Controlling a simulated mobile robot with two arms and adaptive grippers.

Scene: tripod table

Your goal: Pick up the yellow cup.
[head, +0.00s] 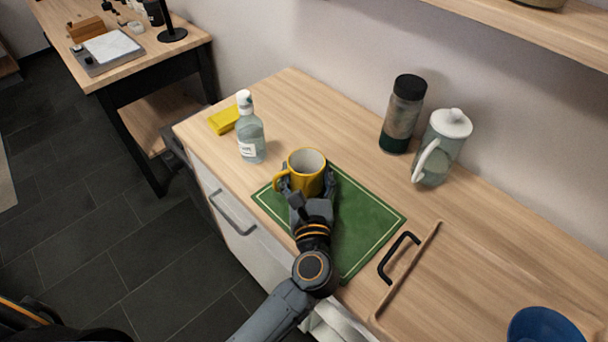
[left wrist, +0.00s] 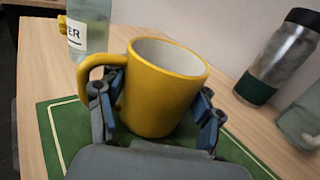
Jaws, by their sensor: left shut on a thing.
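The yellow cup (head: 306,176) has a white inside and stands upright at the back left part of the green mat (head: 365,222). Its handle points left in the head view. My left gripper (head: 305,191) is shut on the cup, with one finger on each side of its body. In the left wrist view the cup (left wrist: 162,92) fills the space between the two blue-padded fingers of the gripper (left wrist: 158,115), and the left finger is by the handle. The cup's underside is hidden, so I cannot tell whether it touches the mat. My right gripper is not in view.
A clear bottle (head: 250,130) and a yellow sponge (head: 224,120) stand left of the cup. A dark-lidded jar (head: 402,115) and a glass pitcher (head: 442,148) are behind, to the right. A wooden tray (head: 470,275) with a black handle and a blue bowl (head: 545,326) lie at right.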

